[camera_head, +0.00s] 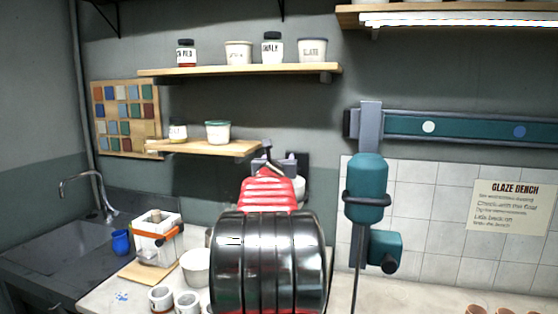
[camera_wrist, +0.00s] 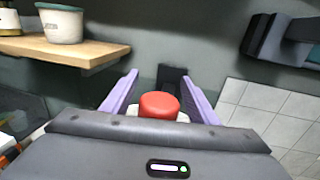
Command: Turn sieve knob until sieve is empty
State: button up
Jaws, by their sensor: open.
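My gripper (camera_wrist: 162,76) is open, its two purple fingers spread apart and pointing toward the wall. A round red knob-like top (camera_wrist: 159,105) on a white body shows between the fingers in the wrist view. I cannot tell if it is the sieve knob, or whether the fingers touch it. In the head view my gripper (camera_head: 275,163) is partly hidden behind my red and black arm. A small white rounded piece (camera_head: 300,187) shows just right of it, before a dark wall plate (camera_head: 297,163). No sieve mesh or sieve contents can be made out.
A wooden shelf (camera_head: 205,148) with tubs is close on the left. A teal device (camera_head: 368,190) hangs on the right below a teal rail (camera_head: 450,128). A strapped white block (camera_head: 157,238), a white tub (camera_head: 195,265) and cups (camera_head: 160,298) stand on the bench.

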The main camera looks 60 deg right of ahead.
jog(key=c, duration=0.9)
jog(key=shift+a, duration=0.15)
jog(key=shift+c, duration=0.6)
